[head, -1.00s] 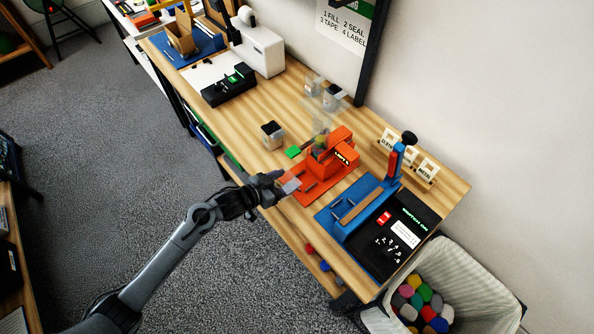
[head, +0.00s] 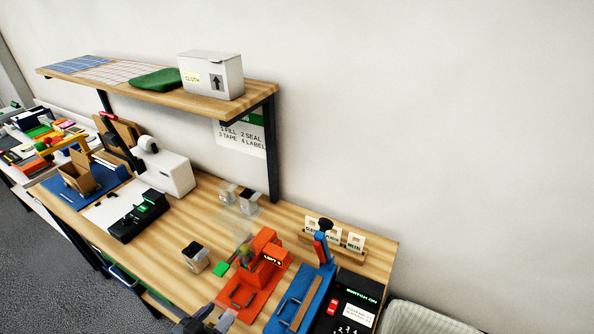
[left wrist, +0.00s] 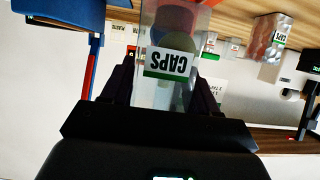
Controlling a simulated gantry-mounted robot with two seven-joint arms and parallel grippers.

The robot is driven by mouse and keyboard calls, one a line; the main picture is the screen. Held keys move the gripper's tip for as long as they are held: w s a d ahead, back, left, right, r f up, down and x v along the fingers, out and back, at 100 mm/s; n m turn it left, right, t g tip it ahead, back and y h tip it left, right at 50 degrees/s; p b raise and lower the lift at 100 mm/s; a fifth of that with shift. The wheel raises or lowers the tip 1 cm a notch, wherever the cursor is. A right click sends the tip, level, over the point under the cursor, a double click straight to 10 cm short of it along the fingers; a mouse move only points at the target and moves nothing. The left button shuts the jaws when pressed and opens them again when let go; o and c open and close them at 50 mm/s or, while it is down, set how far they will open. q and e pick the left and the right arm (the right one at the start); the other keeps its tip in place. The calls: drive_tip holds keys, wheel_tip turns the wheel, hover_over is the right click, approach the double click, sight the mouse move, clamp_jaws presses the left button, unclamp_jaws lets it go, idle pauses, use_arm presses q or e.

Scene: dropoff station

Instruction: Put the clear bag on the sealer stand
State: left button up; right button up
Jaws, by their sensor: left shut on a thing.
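My left gripper (head: 208,322) is at the bottom edge of the head view, in front of the table's near side, partly cut off. It is shut on a clear bag (head: 227,320) of coloured pieces. In the left wrist view the clear bag (left wrist: 165,92) stands between the dark fingers, with an upside-down "CAPS" label. The blue sealer stand (head: 287,300), with a brown strip and raised lever, is to the gripper's right; its near part is cut off. An orange device (head: 262,262) stands between them. My right gripper is not in view.
Clear containers (head: 249,203) and label cards (head: 333,236) stand near the wall. A shelf (head: 250,98) hangs above the table. A white basket (head: 405,318) is at bottom right.

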sight(217, 302)
use_arm(q)
drive_tip(key=w+r+n+y, duration=0.1)
drive_tip(key=y, duration=0.1)
drive_tip(key=w+r+n+y, duration=0.1)
drive_tip(key=n+y, duration=0.1)
drive_tip(key=r+n+t+y, duration=0.1)
drive_tip(key=r+n, duration=0.1)
drive_tip(key=shift+w+d+r+y, duration=0.1)
drive_tip(key=shift+w+d+y, duration=0.05)
drive_tip(key=shift+w+y, duration=0.25)
drive_tip(key=shift+r+p, duration=0.45)
drive_tip(key=shift+r, duration=0.05)
drive_tip(key=s+r+p, duration=0.4)
drive_tip(key=r+p, duration=0.4)
drive_tip(key=p, duration=0.2)
drive_tip(key=s+r+p, duration=0.4)
drive_tip(key=r+p, duration=0.4)
drive_tip(key=p, duration=0.1)
drive_tip(key=shift+s+r+p, duration=0.25)
drive_tip(key=shift+p, duration=0.1)
